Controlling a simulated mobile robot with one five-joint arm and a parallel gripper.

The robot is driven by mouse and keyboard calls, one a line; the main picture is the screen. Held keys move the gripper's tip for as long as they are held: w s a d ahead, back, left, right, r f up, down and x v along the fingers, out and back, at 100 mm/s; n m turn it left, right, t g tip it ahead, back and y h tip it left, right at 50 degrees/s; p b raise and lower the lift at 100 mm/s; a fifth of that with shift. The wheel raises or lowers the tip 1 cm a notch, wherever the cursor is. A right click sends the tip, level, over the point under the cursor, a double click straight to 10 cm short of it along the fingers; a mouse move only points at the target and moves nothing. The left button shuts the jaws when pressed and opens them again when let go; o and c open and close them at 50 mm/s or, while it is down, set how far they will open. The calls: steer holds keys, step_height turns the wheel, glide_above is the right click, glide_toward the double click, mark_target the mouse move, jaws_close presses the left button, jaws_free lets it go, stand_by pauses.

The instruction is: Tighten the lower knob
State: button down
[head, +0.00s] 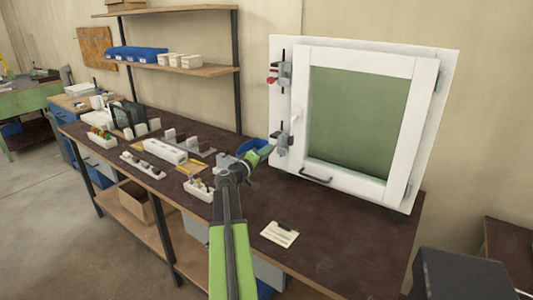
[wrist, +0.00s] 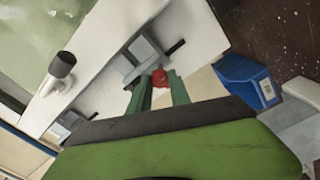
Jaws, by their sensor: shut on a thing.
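The white framed window panel (head: 430,75) stands upright on the bench, with two grey clamps on its left edge. The lower clamp (head: 283,142) shows beside my gripper (head: 267,151) in the head view. In the wrist view the lower clamp (wrist: 145,55) has a red knob (wrist: 159,77) between the green fingertips of my gripper (wrist: 159,88). My gripper is shut on this lower knob, and the fingers hide part of it. The upper clamp (head: 284,70) has its own red knob (head: 271,80), apart from my gripper.
A blue bin (head: 250,147) stands close behind my gripper; it also shows in the wrist view (wrist: 245,80). Trays and small parts fill the bench (head: 340,240) to the left. A paper card (head: 279,234) lies near the front edge. A window handle (wrist: 62,65) sticks out nearby.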

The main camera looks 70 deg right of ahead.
steer(key=shift+s, duration=0.1)
stand_by(0.3)
steer(key=c, duration=1.2)
jaws_free()
steer(key=v, duration=1.7)
steer(key=shift+a, duration=0.25)
